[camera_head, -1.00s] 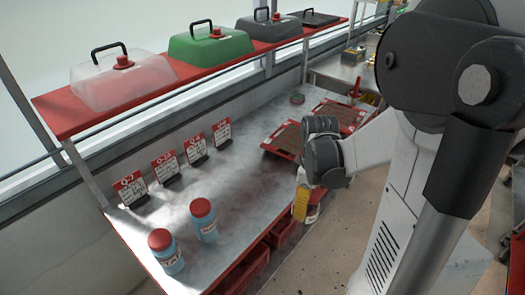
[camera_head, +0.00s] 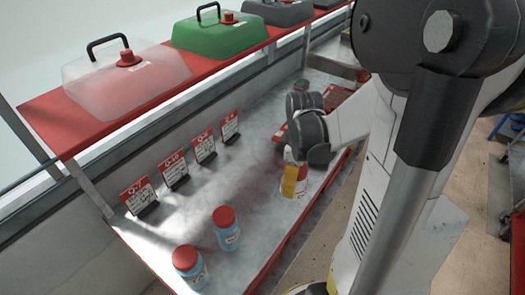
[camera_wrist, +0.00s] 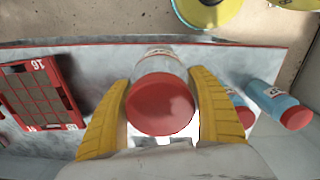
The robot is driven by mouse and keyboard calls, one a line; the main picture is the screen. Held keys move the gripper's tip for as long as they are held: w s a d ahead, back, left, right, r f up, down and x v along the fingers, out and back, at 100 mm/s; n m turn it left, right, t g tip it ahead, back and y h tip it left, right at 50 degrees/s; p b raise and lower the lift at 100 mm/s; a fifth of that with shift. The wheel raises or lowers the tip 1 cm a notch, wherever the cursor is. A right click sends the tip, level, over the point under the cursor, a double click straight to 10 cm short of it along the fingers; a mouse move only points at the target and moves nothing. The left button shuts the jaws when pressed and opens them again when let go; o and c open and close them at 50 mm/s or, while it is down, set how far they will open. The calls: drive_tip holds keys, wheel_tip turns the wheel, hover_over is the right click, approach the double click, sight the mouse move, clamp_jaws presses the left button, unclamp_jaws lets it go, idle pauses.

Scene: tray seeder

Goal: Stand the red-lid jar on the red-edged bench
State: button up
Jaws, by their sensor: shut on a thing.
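The jar (camera_wrist: 165,62) has a red lid (camera_wrist: 160,105) and a pale body with a label. My gripper (camera_wrist: 163,100) is shut on it, with a yellow finger on each side. In the head view my gripper (camera_head: 291,180) holds the jar (camera_head: 303,184) over the front right part of the red-edged bench (camera_head: 190,222). A yellow finger hides part of the jar there. It looks about upright; I cannot tell whether its base touches the grey bench top.
Two blue jars with red lids, the nearer one (camera_head: 190,268) and the farther one (camera_head: 228,232), stand at the near end. Several red-topped sign cards (camera_head: 174,170) line the back. A seed tray (camera_wrist: 38,92) lies beyond my gripper. Bench top between cards and gripper is clear.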

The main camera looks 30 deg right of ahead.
drive_tip(key=w+a+f+b, duration=0.5)
drive_tip(key=w+f, duration=0.4)
drive_tip(key=f, duration=0.2)
drive_tip(key=shift+w+b, duration=0.35)
drive_tip(key=shift+b, duration=0.1)
drive_tip(key=o, duration=1.2)
drive_tip(key=shift+o, duration=0.2)
wheel_tip(320, 180, up, 12)
drive_tip(key=p, duration=0.5)
drive_tip(key=s+a+r+m+t, duration=0.6)
drive_tip(key=s+a+r, duration=0.5)
drive_tip(key=a, duration=0.2)
drive_tip(key=shift+a+r+t, duration=0.2)
drive_tip(key=shift+r+t, duration=0.2)
drive_tip(key=shift+t, duration=0.2)
